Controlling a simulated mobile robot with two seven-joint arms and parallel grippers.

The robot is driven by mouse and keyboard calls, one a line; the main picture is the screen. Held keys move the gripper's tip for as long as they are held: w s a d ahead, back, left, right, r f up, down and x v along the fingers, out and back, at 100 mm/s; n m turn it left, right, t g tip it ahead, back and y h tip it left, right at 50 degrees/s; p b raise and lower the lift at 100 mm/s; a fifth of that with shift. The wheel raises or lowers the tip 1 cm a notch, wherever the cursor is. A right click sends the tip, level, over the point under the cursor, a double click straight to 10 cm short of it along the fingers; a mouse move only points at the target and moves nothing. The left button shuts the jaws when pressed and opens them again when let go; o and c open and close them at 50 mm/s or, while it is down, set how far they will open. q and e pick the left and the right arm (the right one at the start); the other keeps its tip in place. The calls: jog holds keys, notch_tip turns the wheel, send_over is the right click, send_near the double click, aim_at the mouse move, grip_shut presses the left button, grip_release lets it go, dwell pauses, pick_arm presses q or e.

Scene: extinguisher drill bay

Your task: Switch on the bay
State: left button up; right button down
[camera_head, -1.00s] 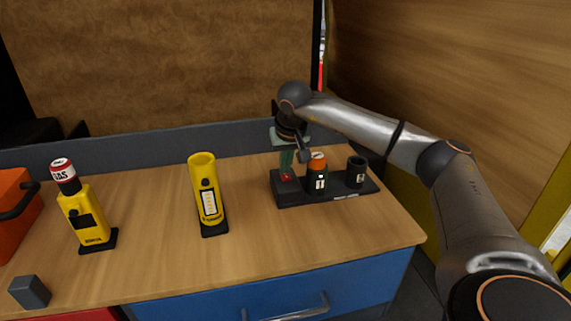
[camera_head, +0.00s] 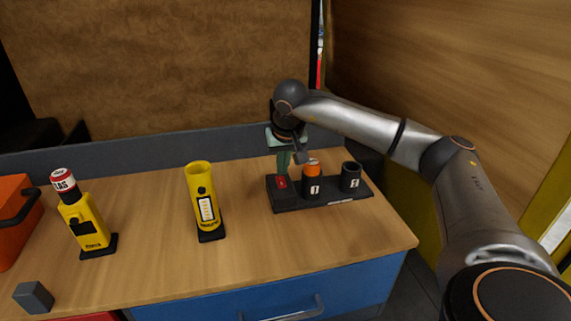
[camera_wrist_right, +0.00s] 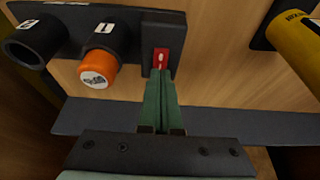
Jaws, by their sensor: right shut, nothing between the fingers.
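A black base (camera_head: 330,201) stands at the right of the bench. A small red switch (camera_head: 282,183) is at its left end and also shows in the right wrist view (camera_wrist_right: 161,58). My right gripper (camera_head: 284,172) points down over the switch, with its green fingers together and empty. In the right wrist view its fingertips (camera_wrist_right: 161,75) are at the near edge of the switch; I cannot tell whether they touch. My left gripper is not in view.
Beside the switch, an orange-topped piece (camera_head: 312,178) sits in holder 1; holder 2 (camera_head: 351,176) looks empty. The bench's middle front is clear.

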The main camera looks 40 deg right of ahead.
pick_arm(q)
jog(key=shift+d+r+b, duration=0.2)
jog(key=shift+b, duration=0.2)
pick_arm(e)
jog(key=v, duration=1.1)
jog(key=shift+w, duration=0.1)
